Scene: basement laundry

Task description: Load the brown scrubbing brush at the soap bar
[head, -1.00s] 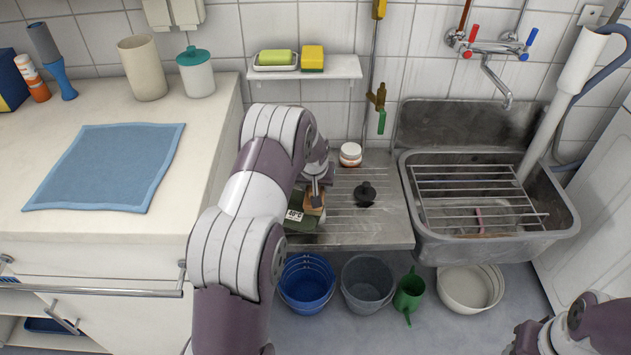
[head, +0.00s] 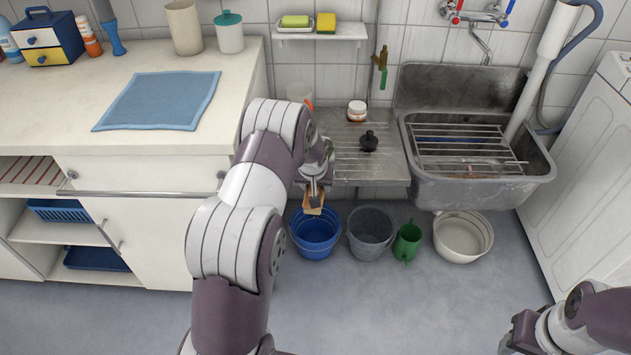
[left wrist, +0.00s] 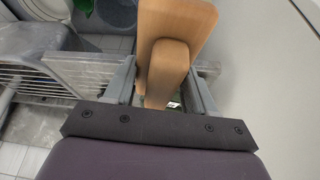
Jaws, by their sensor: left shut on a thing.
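The brown scrubbing brush (head: 313,208) is held in my left gripper (head: 315,186), just in front of the drainboard's front edge and above the blue bucket as seen in the head view. In the left wrist view its wooden body (left wrist: 172,25) stands between the two grey fingers of the gripper (left wrist: 160,88); its bristles are hidden. A green soap bar (head: 295,21) lies in a white dish on the wall shelf, well behind and above the gripper. My right gripper (head: 522,334) is at the lower right, and its jaws are unclear.
The drainboard (head: 375,172) bears a jar (head: 357,111) and a black plunger-like object (head: 369,141). A yellow sponge (head: 326,22) is beside the soap dish. The sink (head: 490,185) is at right. A blue bucket (head: 316,247) and other vessels stand below. The counter (head: 235,85) is at left.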

